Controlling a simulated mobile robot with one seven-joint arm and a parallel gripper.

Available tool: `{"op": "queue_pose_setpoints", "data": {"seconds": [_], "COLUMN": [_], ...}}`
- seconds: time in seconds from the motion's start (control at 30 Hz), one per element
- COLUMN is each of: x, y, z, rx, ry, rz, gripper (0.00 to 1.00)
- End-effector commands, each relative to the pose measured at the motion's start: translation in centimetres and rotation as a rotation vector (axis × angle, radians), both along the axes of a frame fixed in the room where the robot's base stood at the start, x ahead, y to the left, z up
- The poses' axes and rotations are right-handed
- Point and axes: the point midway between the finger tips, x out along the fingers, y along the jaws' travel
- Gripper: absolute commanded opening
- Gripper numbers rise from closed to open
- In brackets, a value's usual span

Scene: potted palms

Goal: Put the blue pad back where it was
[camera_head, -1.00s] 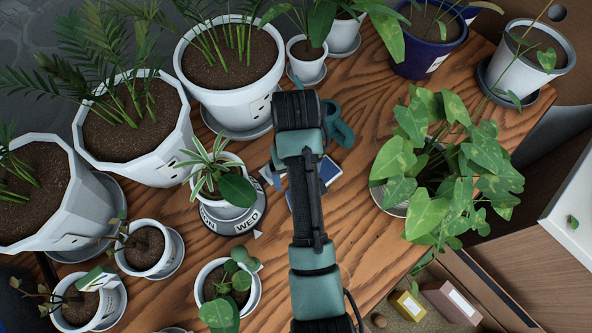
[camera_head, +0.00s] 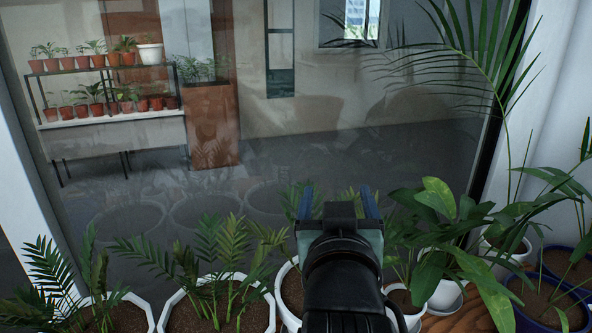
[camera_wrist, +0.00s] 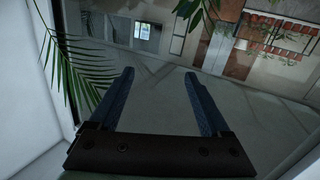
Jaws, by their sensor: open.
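My gripper (camera_head: 338,198) is raised above the row of potted palms, in front of the window glass. Its two blue fingers point toward the glass. In the wrist view my gripper (camera_wrist: 158,76) has its fingers wide apart, with nothing between them. The blue pad is not visible in either current view.
Potted palms in white pots (camera_head: 218,308) line the front below the glass. Leafy plants (camera_head: 445,225) stand close to the right of my arm, and a blue pot (camera_head: 548,303) is at far right. Plant shelves (camera_head: 110,105) show through the glass. A palm frond (camera_wrist: 82,68) hangs left in the wrist view.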

Motion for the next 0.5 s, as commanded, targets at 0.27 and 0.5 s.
{"op": "queue_pose_setpoints", "data": {"seconds": [0.27,0.5], "x": [-10.1,-15.3], "y": [4.4,5.4], "z": [19.0,23.6], "rx": [0.018,0.032], "ry": [-0.662,-0.877], "rz": [0.090,0.122], "gripper": [0.81,0.81]}}
